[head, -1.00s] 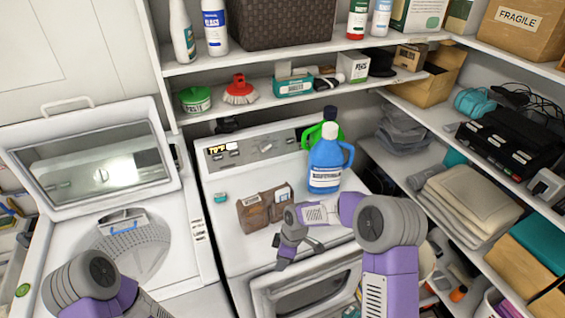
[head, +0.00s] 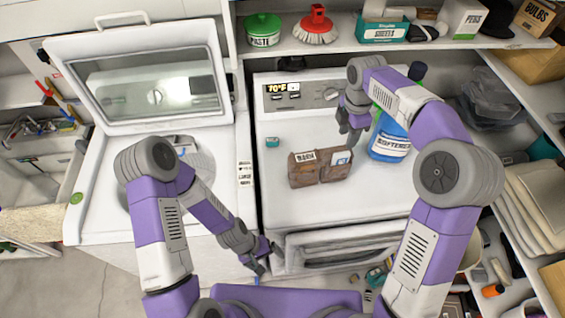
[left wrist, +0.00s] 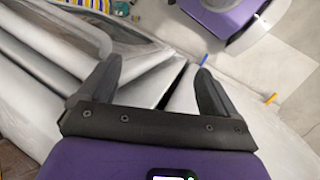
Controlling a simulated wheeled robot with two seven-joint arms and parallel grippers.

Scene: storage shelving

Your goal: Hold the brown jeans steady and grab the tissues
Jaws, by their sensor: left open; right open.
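The brown jeans (head: 307,172), a folded bundle with a white label, lie on top of the front-loading machine. A small white and blue packet (head: 341,162), probably the tissues, sticks up from their right part. My right gripper (head: 352,138) is open, pointing down just behind and right of the packet, close to the blue bottle. I cannot tell whether it touches anything. My left gripper (head: 258,262) is open and empty, low in front of the machines, away from the jeans.
A blue softener bottle (head: 389,142) stands right of the jeans, partly behind my right arm. A teal object (head: 272,142) lies at the machine top's left. An open top-loading washer (head: 95,180) is at left. Shelves line the back and right. The machine top's front is clear.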

